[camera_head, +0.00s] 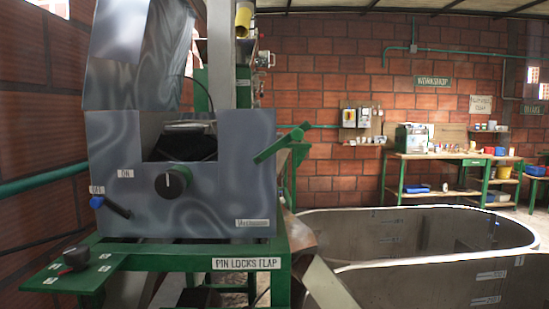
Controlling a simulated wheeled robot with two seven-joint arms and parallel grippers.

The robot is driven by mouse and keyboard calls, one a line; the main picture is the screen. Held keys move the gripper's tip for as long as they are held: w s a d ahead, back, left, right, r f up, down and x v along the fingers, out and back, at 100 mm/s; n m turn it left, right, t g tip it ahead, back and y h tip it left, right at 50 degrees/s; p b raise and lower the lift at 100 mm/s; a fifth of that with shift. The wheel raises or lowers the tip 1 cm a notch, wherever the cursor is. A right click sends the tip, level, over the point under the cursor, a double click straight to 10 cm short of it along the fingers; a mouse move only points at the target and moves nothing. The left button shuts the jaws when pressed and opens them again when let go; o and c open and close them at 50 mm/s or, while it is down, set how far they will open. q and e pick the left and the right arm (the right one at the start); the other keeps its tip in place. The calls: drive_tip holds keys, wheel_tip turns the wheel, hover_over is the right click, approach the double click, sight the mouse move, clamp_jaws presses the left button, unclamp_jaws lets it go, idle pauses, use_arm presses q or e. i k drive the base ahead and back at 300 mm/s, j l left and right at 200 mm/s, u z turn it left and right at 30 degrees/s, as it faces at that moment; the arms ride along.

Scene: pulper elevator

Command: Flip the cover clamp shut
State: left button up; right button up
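The grey metal pulper (222,196) stands at the left on a green frame. Its grey cover (133,55) is raised above the body, and a dark opening (185,143) shows below it. A green bar (281,144) juts up and to the right from the body's right side. A short dark lever with a blue knob (97,202) is on the left front. No part is labelled as the cover clamp, so I cannot tell which one it is. A black round knob (173,183) sits on the front. Neither of my grippers is in view.
A green side plate (72,268) with a dark knob (77,257) is at lower left. A sign (246,264) reads "PIN LOCKS FLAP". A large grey tank (420,276) fills the lower right. A workbench (440,155) stands at the back wall.

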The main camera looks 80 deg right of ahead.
sight(297, 134)
drive_tip(key=z, duration=2.35)
